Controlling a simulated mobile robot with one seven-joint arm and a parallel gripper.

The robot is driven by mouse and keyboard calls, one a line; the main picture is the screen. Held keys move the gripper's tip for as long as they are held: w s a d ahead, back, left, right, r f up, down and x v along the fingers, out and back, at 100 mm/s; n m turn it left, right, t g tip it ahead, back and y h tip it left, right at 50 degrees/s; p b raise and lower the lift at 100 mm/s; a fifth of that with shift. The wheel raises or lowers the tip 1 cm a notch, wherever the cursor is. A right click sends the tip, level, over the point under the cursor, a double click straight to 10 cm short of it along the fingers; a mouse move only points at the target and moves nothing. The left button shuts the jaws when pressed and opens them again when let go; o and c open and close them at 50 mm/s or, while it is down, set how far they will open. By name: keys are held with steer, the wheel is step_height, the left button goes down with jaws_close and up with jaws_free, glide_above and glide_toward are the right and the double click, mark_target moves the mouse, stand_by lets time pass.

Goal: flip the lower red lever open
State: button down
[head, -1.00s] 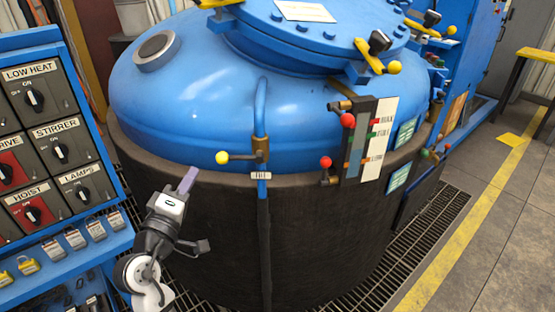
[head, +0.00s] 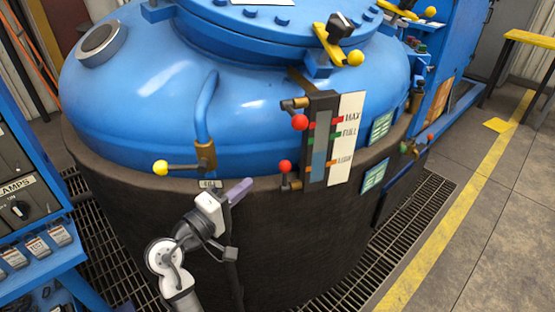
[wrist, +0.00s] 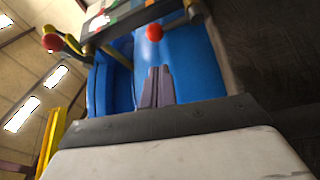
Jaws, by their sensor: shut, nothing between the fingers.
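The lower red lever's ball (head: 285,167) sits at the lower left of the level gauge (head: 320,140), with its small dark valve fitting (head: 292,183) just below and beside it. The upper red ball (head: 300,122) is above it on the same gauge. My gripper (head: 246,185) is left of and slightly below the lower red ball, apart from it, with its fingers shut and empty. In the wrist view, the shut fingers (wrist: 157,88) point toward the blue tank. One red ball (wrist: 154,32) shows just beyond the fingertips and another (wrist: 52,43) is at the far left.
A yellow-ball lever (head: 161,168) on the blue pipe is left of my gripper. The blue tank (head: 250,120) curves behind it. A blue switch panel (head: 15,200) stands at the left. Open floor (head: 480,220) lies to the right.

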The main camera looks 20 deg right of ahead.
mark_target(285, 177)
stand_by(0.3)
steer(key=p+x, duration=0.2)
steer(key=x, duration=0.8)
steer(key=shift+p, duration=0.35)
steer(key=shift+f+b, duration=0.15)
steer(key=shift+b, duration=0.3)
